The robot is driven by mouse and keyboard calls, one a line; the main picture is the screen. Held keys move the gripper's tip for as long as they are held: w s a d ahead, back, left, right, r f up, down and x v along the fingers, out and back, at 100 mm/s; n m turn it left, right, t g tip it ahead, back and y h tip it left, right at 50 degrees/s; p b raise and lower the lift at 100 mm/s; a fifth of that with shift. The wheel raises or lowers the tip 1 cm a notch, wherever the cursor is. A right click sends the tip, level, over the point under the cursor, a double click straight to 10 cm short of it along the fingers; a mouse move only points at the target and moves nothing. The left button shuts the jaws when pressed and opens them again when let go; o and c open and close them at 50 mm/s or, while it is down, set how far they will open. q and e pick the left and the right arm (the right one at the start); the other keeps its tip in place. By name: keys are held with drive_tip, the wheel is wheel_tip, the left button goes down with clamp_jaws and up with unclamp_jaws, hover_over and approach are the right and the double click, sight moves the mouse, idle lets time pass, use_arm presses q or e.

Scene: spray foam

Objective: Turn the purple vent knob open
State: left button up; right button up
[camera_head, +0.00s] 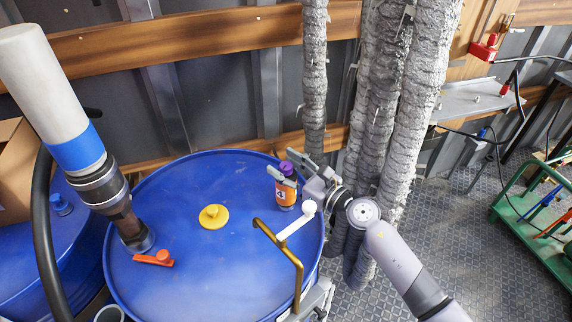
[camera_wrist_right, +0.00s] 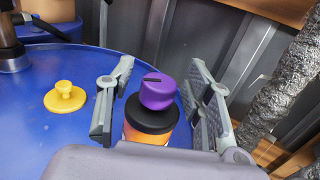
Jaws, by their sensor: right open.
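The purple vent knob (camera_wrist_right: 158,91) sits on a black cap (camera_wrist_right: 150,116) on top of an orange canister. It has a dark line across its top. In the head view the purple knob (camera_head: 287,168) tops the orange canister (camera_head: 286,194), which stands on the blue drum lid near its right edge. My right gripper (camera_head: 290,168) is at the canister. In the wrist view the open right gripper (camera_wrist_right: 160,95) has one finger on each side of the knob, with gaps on both sides. The canister's lower part is hidden by the gripper body. My left gripper is not in view.
The blue drum (camera_head: 180,285) carries a yellow cap (camera_head: 213,217), an orange lever (camera_head: 154,258) and a pipe fitting (camera_head: 120,215) on its lid. A brass handle (camera_head: 296,270) rises near its right edge. Silver wrapped ducts (camera_head: 410,110) stand behind. A green cart (camera_head: 530,222) is far right.

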clamp_jaws()
idle(0.6)
